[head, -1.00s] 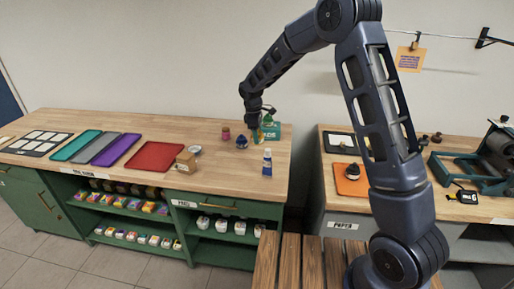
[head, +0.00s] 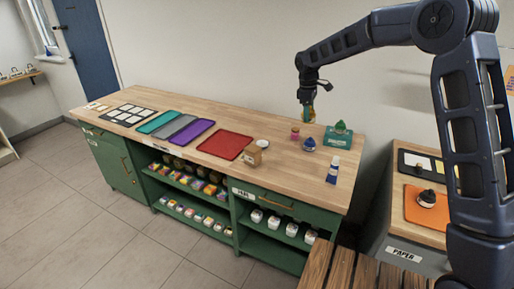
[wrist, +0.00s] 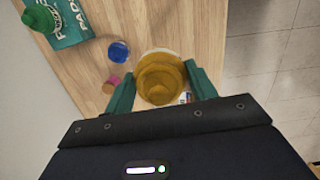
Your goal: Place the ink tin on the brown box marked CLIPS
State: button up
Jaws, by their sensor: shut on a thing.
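My gripper (head: 307,112) is shut on a round amber-yellow tin, which I take as the ink tin (wrist: 160,78). In the wrist view the tin sits between the two green fingers (wrist: 158,92), top face towards the camera. In the head view the tin shows only as a small yellow patch at the fingertips, above the back of the wooden bench (head: 230,121). The small brown box (head: 253,155) stands on the bench beside the red tray, to the left of and nearer than my gripper. Its marking is too small to read.
Near my gripper stand a pink jar (head: 295,134), a blue jar (head: 309,144) and a teal box (head: 338,138) with a green-topped thing on it. A white dish (head: 262,143) sits just behind the brown box. A blue-and-white tube (head: 333,170) stands at the right. Trays lie left.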

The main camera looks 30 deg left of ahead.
jog(key=s+a+r, duration=0.3)
jog(key=s+a, duration=0.1)
jog(key=a, duration=0.7)
notch_tip(320, 180, up, 2)
jog(key=r+n, duration=0.1)
jog(key=n, duration=0.1)
send_over(254, 148)
jog(key=f, duration=1.9)
jog(key=shift+a+f, duration=0.2)
jog(key=shift+a, duration=0.1)
jog(key=shift+f, duration=0.15)
jog(key=o, duration=1.2)
jog(key=shift+m, duration=0.3)
jog(key=shift+o, duration=0.2)
notch_tip(254, 148, up, 12)
jog(key=a, duration=0.1)
jog(key=shift+s+a, duration=0.2)
